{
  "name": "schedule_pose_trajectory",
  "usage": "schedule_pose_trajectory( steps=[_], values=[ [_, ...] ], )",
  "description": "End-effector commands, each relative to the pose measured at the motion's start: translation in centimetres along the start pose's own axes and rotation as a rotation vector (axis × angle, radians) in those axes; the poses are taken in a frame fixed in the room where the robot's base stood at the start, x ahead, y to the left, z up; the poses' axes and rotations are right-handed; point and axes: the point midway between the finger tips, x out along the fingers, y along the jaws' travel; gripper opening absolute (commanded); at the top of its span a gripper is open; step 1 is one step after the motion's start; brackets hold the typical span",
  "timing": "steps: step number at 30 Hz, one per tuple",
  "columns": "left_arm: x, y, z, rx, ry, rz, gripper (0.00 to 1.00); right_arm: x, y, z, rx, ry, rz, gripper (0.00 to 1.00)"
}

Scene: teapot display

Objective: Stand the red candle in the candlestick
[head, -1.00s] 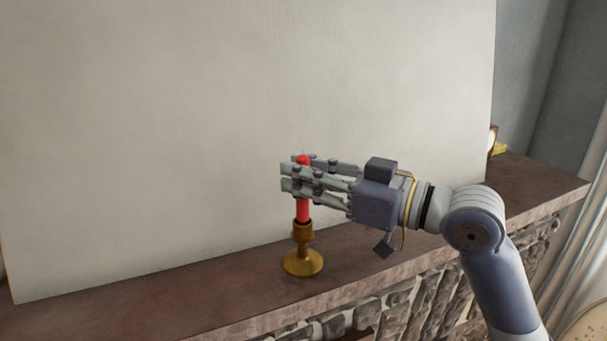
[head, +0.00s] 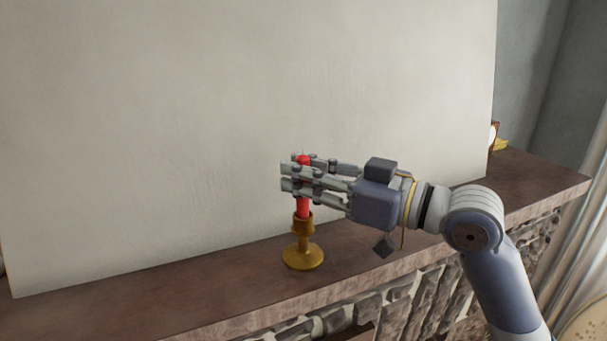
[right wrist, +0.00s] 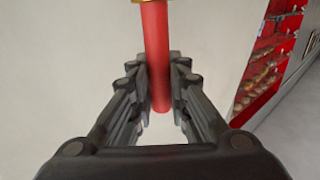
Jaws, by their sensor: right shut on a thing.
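The red candle (head: 303,208) stands upright over the brass-coloured candlestick (head: 303,257) on the mantel. Its lower end meets the candlestick's cup; how deep it sits inside is hidden. My right gripper (head: 301,175) comes in from the right and is shut around the candle's upper part, with the red tip showing above the fingers. In the right wrist view the candle (right wrist: 157,50) lies between the finger pads, and a sliver of the gold candlestick (right wrist: 150,1) shows at the top edge. My left gripper is not in view.
A large blank pale panel (head: 240,110) stands at the back of the mantel, close behind the candle. The stone-faced mantel shelf (head: 150,300) is clear on both sides of the candlestick. A small yellow item (head: 500,145) sits at its far right end.

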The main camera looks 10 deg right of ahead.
Motion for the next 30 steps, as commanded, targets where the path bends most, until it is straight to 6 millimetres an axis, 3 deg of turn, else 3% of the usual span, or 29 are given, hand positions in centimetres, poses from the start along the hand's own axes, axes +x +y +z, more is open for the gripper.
schedule_pose_trajectory(
  steps=[29, 30],
  values=[
    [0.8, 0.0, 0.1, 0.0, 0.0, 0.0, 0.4, 0.0, 0.0, 1.2, 0.0, 0.0, 0.0, 0.0],
    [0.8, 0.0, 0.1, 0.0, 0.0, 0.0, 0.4, 0.0, 0.0, 1.2, 0.0, 0.0, 0.0, 0.2]
  ],
)
